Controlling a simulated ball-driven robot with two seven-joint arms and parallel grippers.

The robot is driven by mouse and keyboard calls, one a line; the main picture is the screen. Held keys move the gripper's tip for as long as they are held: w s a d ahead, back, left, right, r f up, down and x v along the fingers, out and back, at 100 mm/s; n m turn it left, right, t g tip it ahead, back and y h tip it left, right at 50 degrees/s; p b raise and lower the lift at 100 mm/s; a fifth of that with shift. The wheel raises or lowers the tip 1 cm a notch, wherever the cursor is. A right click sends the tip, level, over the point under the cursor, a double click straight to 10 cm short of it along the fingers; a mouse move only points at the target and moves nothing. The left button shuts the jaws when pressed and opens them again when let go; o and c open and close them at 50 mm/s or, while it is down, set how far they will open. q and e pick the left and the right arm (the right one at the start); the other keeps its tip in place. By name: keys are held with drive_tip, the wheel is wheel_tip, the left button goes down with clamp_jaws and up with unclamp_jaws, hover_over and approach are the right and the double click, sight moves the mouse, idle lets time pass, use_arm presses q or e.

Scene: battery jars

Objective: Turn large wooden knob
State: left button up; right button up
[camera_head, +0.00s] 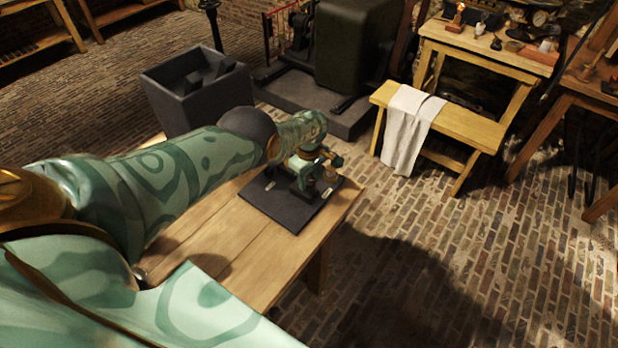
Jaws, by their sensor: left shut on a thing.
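My left arm comes in from the left and reaches over the wooden table (215,248). My left gripper (331,168) is at the right side of a dark square board (290,213) that lies on the table's far end. The gripper is shut on a small wooden knob (329,179), which is mostly hidden by the fingers. The left wrist and forearm cover the back part of the board. My right gripper is out of view.
A dark open bin (168,104) with dark blocks stands behind the table. A wooden bench (465,125) with a white cloth (403,130) is at the right. A cluttered workbench (484,45) stands behind it. The brick floor (440,225) between is clear.

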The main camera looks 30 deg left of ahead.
sight(309, 180)
use_arm(q)
drive_tip(key=n, duration=0.4)
drive_tip(key=shift+w+r, duration=0.1)
drive_tip(key=shift+w, duration=0.05)
drive_tip(key=shift+a+n, duration=0.1)
drive_tip(key=shift+n, duration=1.8)
drive_tip(key=o, duration=1)
wheel_tip(309, 180, up, 16)
drive_tip(key=p, duration=1.4)
drive_tip(key=shift+r, duration=0.1)
